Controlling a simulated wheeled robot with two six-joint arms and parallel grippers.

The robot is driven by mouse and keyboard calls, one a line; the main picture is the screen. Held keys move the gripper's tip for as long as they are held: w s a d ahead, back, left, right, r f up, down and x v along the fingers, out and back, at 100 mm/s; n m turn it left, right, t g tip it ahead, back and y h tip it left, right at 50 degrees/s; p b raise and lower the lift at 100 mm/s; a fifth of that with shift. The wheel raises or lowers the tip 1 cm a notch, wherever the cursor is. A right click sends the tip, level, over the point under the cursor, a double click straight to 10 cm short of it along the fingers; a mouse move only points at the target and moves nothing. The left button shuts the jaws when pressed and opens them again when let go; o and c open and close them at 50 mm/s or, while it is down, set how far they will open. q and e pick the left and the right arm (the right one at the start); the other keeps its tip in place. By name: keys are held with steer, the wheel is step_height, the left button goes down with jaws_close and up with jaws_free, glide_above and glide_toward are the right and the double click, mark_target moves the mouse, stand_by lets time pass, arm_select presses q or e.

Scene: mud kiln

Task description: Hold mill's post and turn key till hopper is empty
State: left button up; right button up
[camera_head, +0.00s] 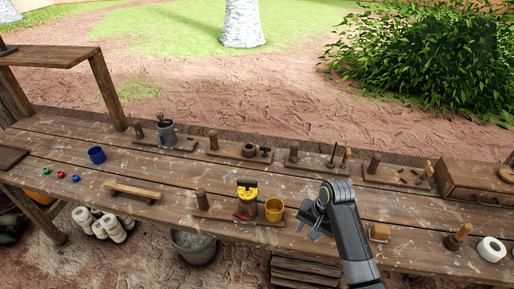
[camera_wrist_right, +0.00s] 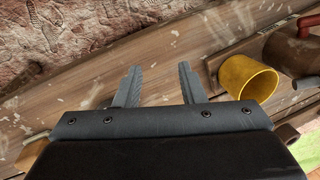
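The mill (camera_head: 249,204) has a dark brown body, a yellow top with a black piece over it, and a red part (camera_head: 240,216) low at its left, perhaps the key. It stands on a wooden board with an upright wooden post (camera_head: 202,199) at the left end. A yellow cup (camera_head: 274,209) stands right of the mill. My right gripper (camera_head: 312,227) is right of the cup, over the table, open and empty. The right wrist view shows its two fingers apart (camera_wrist_right: 160,88), with the cup (camera_wrist_right: 246,78) and part of the mill (camera_wrist_right: 290,50) to their right. My left gripper is out of view.
Behind stand several boards with posts, one holding a grey mug (camera_head: 167,132). A blue cup (camera_head: 96,155) and small coloured pieces lie left. A small wooden block (camera_head: 380,232), a brush-like tool (camera_head: 458,236) and a white roll (camera_head: 491,249) are right of my right arm.

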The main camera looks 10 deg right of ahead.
arm_select(q)
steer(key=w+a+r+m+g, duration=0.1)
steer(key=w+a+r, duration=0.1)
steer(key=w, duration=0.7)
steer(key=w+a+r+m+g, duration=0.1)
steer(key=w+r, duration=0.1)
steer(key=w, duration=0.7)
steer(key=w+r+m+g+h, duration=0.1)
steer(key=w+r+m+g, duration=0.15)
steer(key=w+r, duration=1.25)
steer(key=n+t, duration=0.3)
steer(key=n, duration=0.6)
glide_toward(200, 191)
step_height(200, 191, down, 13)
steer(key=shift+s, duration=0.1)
arm_select(e)
steer(key=w+a+r+m+g, duration=0.1)
steer(key=w+a+r+m, duration=0.1)
steer(key=w+a+r, duration=0.4)
steer(key=w+a+r+m+g+y, duration=0.1)
steer(key=w+a+r, duration=0.6)
steer(key=r, duration=0.7)
steer(key=shift+w+a+r+m+g, duration=0.2)
steer(key=shift+w+m+g, duration=0.4)
steer(key=shift+m, duration=0.2)
